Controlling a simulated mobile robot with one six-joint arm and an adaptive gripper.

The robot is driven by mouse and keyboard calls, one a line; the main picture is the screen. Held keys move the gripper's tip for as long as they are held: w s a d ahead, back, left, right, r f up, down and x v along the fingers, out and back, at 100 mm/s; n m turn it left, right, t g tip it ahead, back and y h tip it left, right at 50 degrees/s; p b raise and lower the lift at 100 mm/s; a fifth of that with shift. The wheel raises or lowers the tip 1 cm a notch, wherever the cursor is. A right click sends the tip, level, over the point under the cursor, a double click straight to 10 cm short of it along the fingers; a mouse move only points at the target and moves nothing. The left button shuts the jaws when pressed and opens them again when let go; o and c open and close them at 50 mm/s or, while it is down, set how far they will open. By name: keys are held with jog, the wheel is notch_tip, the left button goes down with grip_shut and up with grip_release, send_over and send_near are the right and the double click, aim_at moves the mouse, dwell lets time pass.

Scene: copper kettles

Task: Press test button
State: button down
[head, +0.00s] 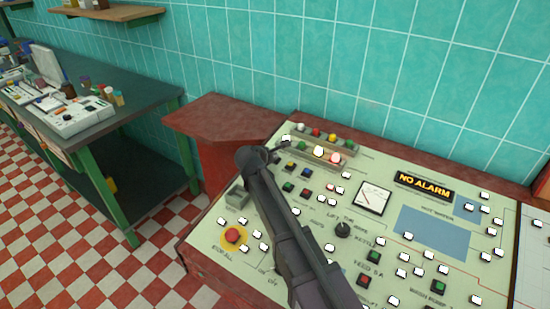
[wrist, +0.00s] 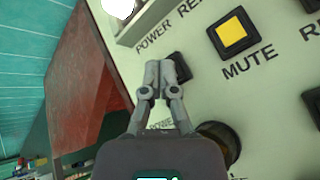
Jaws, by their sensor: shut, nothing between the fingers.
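The control panel (head: 325,215) fills the lower right of the head view. My gripper (head: 282,148) reaches over its upper left part, beside the lamp rows. In the wrist view my gripper (wrist: 166,66) is shut and empty. Its fingertips are in front of a black square button (wrist: 183,67) and hide part of it. I cannot tell whether they touch it. That button's label is hidden, and I cannot read the word test anywhere. A yellow button (wrist: 233,34) labelled MUTE is to its right.
A red emergency knob (head: 232,236) sits at the panel's lower left. A NO ALARM display (head: 424,185) and a dial gauge (head: 372,198) are to the right. A red cabinet (head: 225,125) stands behind left, and a green workbench (head: 140,95) is farther left.

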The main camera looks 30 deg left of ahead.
jog(key=shift+a+r+p, duration=0.3)
jog(key=shift+r+p, duration=0.15)
jog(key=shift+p, duration=0.35)
jog(key=shift+r, duration=0.15)
jog(key=shift+s+r+p, duration=0.25)
jog(key=shift+r+p, duration=0.95)
jog(key=shift+p, duration=0.1)
jog(key=shift+s+r+p, duration=0.2)
jog(key=shift+r+p, duration=1)
jog(key=shift+p, duration=0.05)
